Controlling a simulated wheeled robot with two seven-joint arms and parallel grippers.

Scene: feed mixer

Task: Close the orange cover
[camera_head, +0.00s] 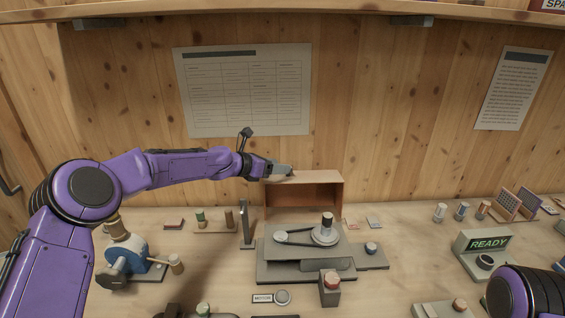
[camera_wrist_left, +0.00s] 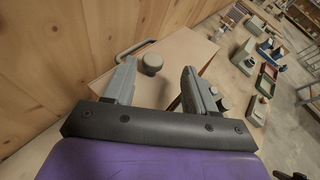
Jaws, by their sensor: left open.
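The orange cover (camera_head: 322,179) stands raised behind the mixer machine (camera_head: 300,246) in the head view, its hollow inside facing the camera. In the left wrist view its flat tan-orange face (camera_wrist_left: 182,48) fills the middle. My left gripper (camera_head: 286,170) is at the cover's upper left edge. In the left wrist view its two fingers (camera_wrist_left: 158,70) are apart, with a round grey knob (camera_wrist_left: 151,62) showing between them. Whether the fingers touch the cover, I cannot tell. My right gripper is out of view; only part of my right arm shows at the lower right.
A wooden wall is close behind the cover. A grey upright post (camera_head: 246,225) stands left of the machine. A red-topped block (camera_head: 331,287) is in front. A blue hand-cranked device (camera_head: 128,256) is at left, a READY display (camera_head: 487,246) at right.

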